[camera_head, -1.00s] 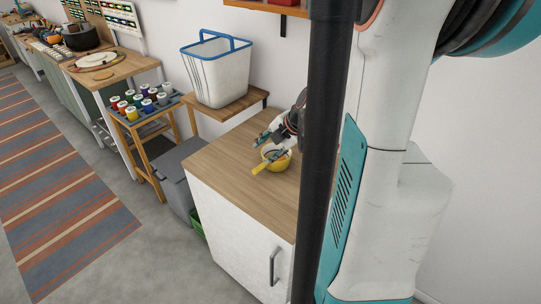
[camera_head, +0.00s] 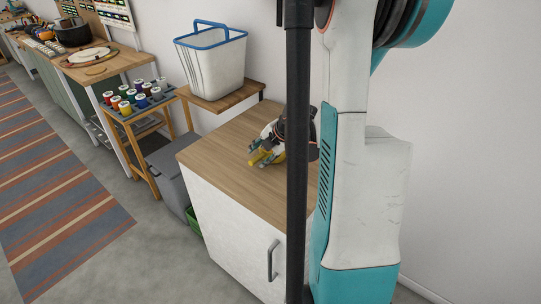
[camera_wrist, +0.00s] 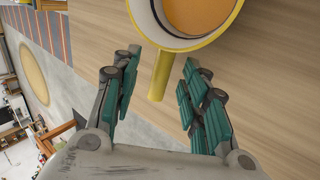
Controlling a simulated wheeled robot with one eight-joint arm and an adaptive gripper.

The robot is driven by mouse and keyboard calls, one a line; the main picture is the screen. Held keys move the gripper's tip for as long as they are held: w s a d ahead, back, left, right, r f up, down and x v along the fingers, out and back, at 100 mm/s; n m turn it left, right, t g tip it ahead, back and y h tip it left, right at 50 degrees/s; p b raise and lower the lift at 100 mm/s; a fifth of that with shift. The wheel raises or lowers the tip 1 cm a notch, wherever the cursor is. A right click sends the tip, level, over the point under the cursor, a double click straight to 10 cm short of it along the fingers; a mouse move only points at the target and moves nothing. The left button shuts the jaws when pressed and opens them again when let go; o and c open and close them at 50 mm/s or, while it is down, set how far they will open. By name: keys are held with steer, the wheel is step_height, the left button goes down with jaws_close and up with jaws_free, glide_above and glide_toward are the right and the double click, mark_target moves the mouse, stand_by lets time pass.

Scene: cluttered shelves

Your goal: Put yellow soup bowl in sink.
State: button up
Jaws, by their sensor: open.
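The yellow soup bowl (camera_head: 267,158) sits on the wooden top of a white cabinet, mostly hidden by my gripper (camera_head: 263,146) in the head view. In the wrist view the bowl (camera_wrist: 214,41) is cut off at the top; it has a yellow rim, a white inside and an orange content. Its yellow handle (camera_wrist: 159,78) points down between the two teal-padded fingers of my gripper (camera_wrist: 158,64). The fingers are apart, one each side of the handle, with gaps on both sides. No sink is recognisable in either view.
The cabinet top (camera_head: 225,150) is clear left of the bowl. A white basket with a blue rim (camera_head: 213,65) stands on a small wooden shelf behind. A rack of coloured jars (camera_head: 137,95) and a grey bin (camera_head: 168,175) stand to the left. A striped rug (camera_head: 60,205) covers the floor.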

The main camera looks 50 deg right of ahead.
mark_target(259, 156)
steer(key=b+x, duration=0.1)
steer(key=x, duration=0.2)
steer(key=shift+f, duration=0.35)
jaws_close()
steer(key=shift+r, duration=0.2)
